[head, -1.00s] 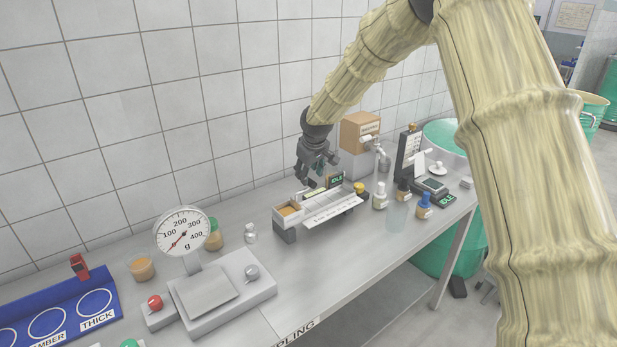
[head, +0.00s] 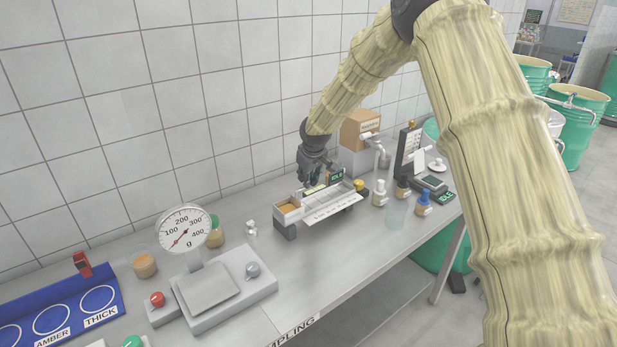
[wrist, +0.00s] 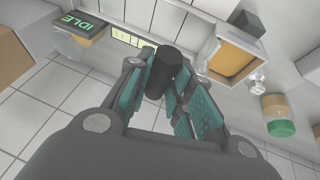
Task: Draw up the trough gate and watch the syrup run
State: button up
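The trough (head: 335,203) stands on the steel bench, with an amber-filled box (head: 289,210) at its left end. This box also shows in the wrist view (wrist: 231,60). My gripper (head: 317,180) is low over the back of the trough. In the wrist view its teal-padded fingers (wrist: 168,90) close in on both sides of a dark upright round knob (wrist: 168,70), apparently the gate's handle, and look shut on it. The gate's plate is hidden. I see no syrup in the pale channel.
A dial scale (head: 208,289) and a blue rack (head: 62,310) stand at the left. A small IDLE display (wrist: 80,24) is beside the trough. A tap (head: 380,150), bottles (head: 379,192) and a clear beaker (head: 396,214) stand to the right.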

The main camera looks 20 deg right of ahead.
grip_shut()
jog(key=shift+w+r+p, duration=0.1)
jog(key=shift+r+p, duration=0.45)
jog(key=shift+r, duration=1.3)
jog(key=o, duration=0.8)
grip_release()
jog(key=v, duration=1.2)
